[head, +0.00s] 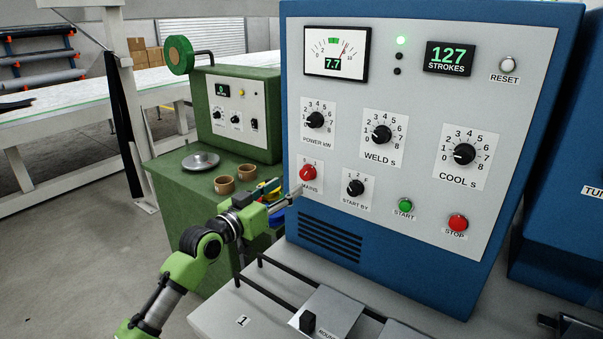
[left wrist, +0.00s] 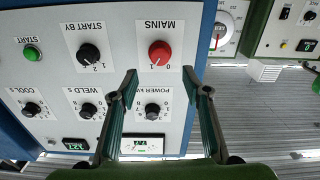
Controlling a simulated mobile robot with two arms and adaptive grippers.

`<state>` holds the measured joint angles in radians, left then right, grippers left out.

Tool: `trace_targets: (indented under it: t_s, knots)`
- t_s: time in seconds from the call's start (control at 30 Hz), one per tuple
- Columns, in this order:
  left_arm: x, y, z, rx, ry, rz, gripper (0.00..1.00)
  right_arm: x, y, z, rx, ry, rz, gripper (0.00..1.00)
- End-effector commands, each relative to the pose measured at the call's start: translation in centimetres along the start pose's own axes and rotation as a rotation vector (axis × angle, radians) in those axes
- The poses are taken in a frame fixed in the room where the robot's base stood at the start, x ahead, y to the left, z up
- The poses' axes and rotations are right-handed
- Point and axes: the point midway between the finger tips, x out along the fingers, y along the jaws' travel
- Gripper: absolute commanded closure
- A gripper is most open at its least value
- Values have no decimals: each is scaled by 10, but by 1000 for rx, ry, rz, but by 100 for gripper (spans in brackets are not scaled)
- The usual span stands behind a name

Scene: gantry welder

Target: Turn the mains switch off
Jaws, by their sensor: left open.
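The mains switch is a red rotary knob (head: 308,173) on a white plate marked 0 and 1, low on the left of the welder's grey panel. It also shows, upside down, in the left wrist view (left wrist: 160,53). Its exact pointer direction is too small to read surely. My left gripper (head: 292,193) is open and empty, just below and left of the knob in the head view. In the left wrist view its two fingertips (left wrist: 160,75) stand apart on either side of the knob's line, with the knob beyond them. No contact shows. My right gripper is not in view.
The start-by knob (head: 355,188) is right of the mains switch, and the power knob (head: 315,120) is above it. A green bench (head: 165,180) with cups and a dish stands left. Rails (head: 290,292) lie below the panel.

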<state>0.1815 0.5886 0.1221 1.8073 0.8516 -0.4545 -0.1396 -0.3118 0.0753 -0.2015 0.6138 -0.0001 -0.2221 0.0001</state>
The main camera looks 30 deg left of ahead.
Motion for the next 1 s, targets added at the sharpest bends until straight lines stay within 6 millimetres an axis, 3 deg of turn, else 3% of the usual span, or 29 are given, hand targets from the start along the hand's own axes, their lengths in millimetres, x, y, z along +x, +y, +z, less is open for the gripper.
trace_targets:
  t_s: [0.2,0.4,0.83,0.87,1.0]
  knots:
    - [44,0,-3,-3,0,0,56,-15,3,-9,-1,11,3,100]
    - [69,0,-1,-1,-1,0,56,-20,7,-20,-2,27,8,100]
    - [79,0,1,0,-1,0,56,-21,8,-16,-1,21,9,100]
    - [79,0,1,0,-1,0,59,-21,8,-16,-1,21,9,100]
    - [79,0,1,0,-1,0,95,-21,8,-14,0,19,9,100]
